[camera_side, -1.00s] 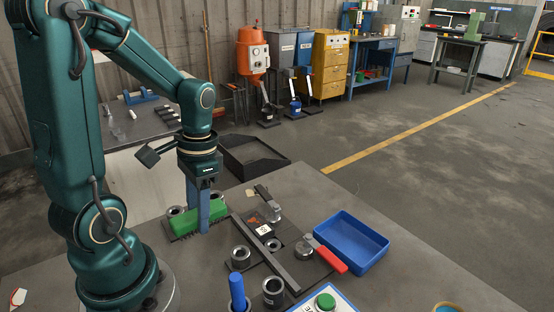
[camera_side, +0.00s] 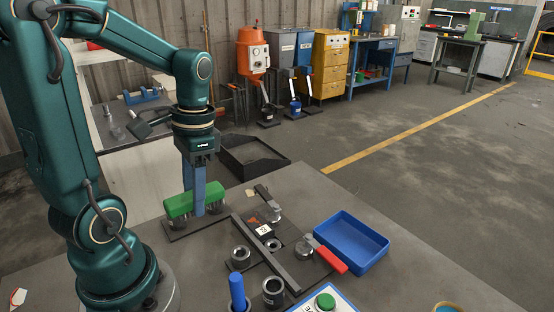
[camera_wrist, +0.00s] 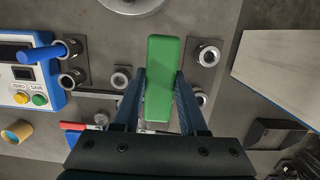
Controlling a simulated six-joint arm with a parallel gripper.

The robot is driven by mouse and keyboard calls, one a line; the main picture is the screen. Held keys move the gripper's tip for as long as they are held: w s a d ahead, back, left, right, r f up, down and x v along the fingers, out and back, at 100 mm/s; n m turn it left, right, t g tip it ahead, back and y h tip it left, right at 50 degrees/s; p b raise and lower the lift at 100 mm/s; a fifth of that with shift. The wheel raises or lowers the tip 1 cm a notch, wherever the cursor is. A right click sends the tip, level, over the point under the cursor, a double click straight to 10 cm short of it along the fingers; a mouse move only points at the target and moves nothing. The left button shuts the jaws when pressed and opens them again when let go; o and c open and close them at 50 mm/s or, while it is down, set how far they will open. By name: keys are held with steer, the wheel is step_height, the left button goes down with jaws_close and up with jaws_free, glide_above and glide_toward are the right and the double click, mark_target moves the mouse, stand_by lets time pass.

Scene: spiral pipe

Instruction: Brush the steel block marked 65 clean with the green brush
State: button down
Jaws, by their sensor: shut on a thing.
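The green brush (camera_side: 180,205) is held between the two blue fingers of my gripper (camera_side: 198,212). It hangs level above a dark plate (camera_side: 178,234) with metal cylinders at the table's left. In the wrist view the brush (camera_wrist: 160,60) lies lengthwise between the fingertips (camera_wrist: 160,75). A dark block with a small white label (camera_side: 264,230) and an orange-brown patch sits in a fixture to the right of the brush. The label is too small to read surely. My gripper is well left of and above this block. I cannot make out the block in the wrist view.
A dark bar (camera_side: 266,254) runs beside the labelled block. A red-handled clamp (camera_side: 330,260) lies to the right, near an empty blue tray (camera_side: 351,242). A blue upright handle (camera_side: 237,290), metal rings (camera_side: 273,290) and a green-button box (camera_side: 325,302) stand in front.

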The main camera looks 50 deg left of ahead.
steer(key=m, duration=0.2)
steer(key=shift+w+a+r+m, duration=0.25)
steer(key=shift+w+a+m, duration=0.05)
steer(key=shift+w, duration=0.1)
steer(key=shift+w+d+f+m+t+y, duration=0.35)
steer(key=shift+w+m, duration=1.35)
steer(key=shift+m, duration=0.85)
steer(key=shift+w+d+f+m+t+y, duration=0.25)
steer(key=shift+w+f+m, duration=0.15)
steer(key=shift+w+m, duration=1.75)
steer(key=shift+w+d+f+m+t+y, duration=0.35)
steer(key=shift+w+m, duration=0.9)
steer(key=shift+m, duration=1.75)
